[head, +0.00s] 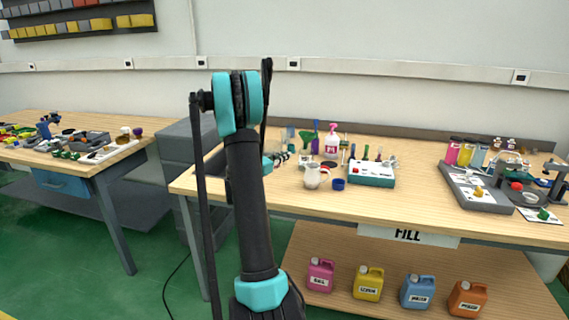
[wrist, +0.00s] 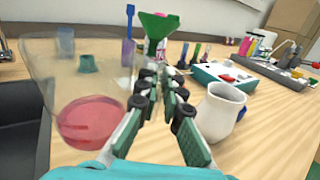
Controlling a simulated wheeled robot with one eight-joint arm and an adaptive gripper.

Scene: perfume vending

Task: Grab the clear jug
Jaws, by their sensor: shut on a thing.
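The clear jug (wrist: 88,122) is large and close at the left of the wrist view, with pink-red liquid low in it. My gripper (wrist: 160,80) is at the jug's right side, shut on it. The exact grip point, probably at the handle side, is hard to make out between the dark finger pads. In the head view my arm hides most of the jug and gripper.
A white pitcher (head: 312,178) stands just right of my gripper, also in the wrist view (wrist: 219,112). Behind are a green funnel (wrist: 158,24), a pink spray bottle (head: 332,142) and a teal-and-white box (head: 371,174). The table's front right (head: 430,208) is bare.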

